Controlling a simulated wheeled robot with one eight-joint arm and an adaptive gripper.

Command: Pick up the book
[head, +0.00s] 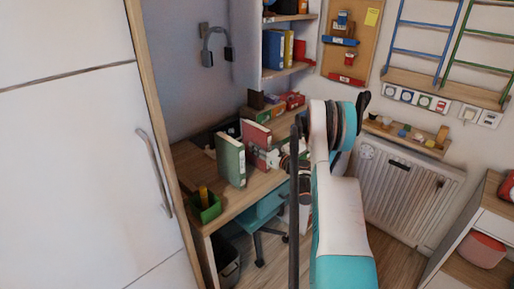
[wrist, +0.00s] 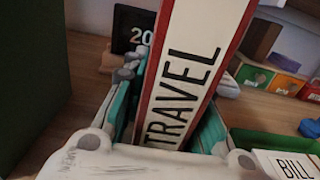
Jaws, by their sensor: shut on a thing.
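A red book (wrist: 188,70) with a white spine reading TRAVEL stands nearly upright in the wrist view, leaning a little to the right. My gripper (wrist: 172,128) is shut on it, with teal-and-grey fingers at both sides of the spine. The book's lower end is hidden by my gripper. In the head view the red book (head: 257,134) is beside a green book (head: 230,160) over the desk, and my gripper (head: 280,155) is at its right, partly hidden by my arm. I cannot tell whether the book touches the desk.
The green book is close at the left in the wrist view (wrist: 32,75). A dark clock (wrist: 132,28) is behind. A green box labelled BILL (wrist: 285,160) and small coloured boxes (wrist: 270,80) are at the right. A green pen holder (head: 206,210) sits at the desk's front edge.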

